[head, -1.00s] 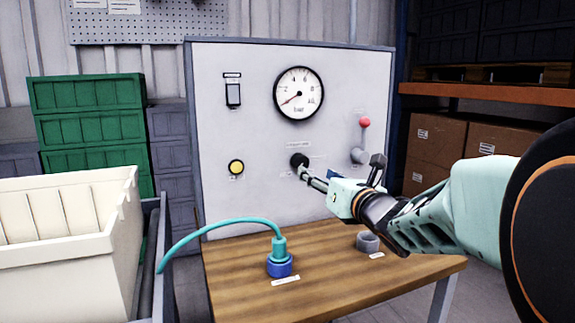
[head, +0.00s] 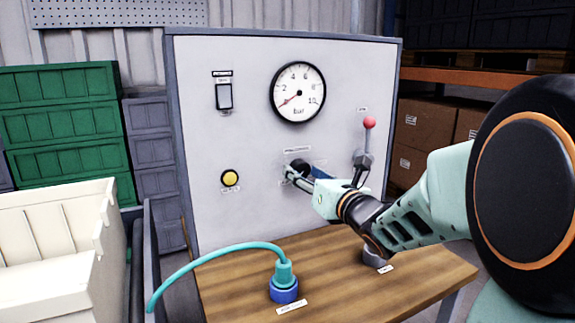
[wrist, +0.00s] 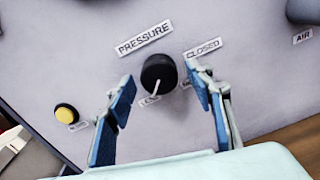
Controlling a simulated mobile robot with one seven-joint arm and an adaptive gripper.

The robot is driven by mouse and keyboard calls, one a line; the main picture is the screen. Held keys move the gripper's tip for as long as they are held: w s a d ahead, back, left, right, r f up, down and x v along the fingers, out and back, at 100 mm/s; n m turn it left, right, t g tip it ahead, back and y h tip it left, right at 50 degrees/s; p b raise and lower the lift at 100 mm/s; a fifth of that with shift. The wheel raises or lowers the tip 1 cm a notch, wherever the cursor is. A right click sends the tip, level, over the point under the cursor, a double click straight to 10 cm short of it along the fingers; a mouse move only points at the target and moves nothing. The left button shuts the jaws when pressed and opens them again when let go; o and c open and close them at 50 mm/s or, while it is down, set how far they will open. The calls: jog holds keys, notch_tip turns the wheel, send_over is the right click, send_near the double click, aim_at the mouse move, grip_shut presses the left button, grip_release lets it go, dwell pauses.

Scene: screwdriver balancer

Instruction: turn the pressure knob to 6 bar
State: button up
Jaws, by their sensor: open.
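The black pressure knob (wrist: 160,73) sits on the grey panel under a "PRESSURE" label, with a white pointer line toward its lower left in the wrist view. In the head view the knob (head: 298,166) is partly hidden by my gripper (head: 287,175). My gripper also shows in the wrist view (wrist: 168,98), open, its blue-padded fingers to either side below the knob. I cannot tell whether they touch it. The round pressure gauge (head: 298,92) above has a red needle pointing to the lower left, near the low end of its scale.
A yellow button (head: 230,178), a black switch (head: 224,96) and a red-tipped lever (head: 369,124) are on the panel. A teal hose with a blue fitting (head: 284,291) stands on the wooden table (head: 350,290). A cream bin (head: 55,240) is at the left.

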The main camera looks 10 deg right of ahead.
jog(key=shift+w+a, duration=0.1)
jog(key=shift+w, duration=0.2)
jog(key=shift+c, duration=0.2)
jog(key=c, duration=1.1)
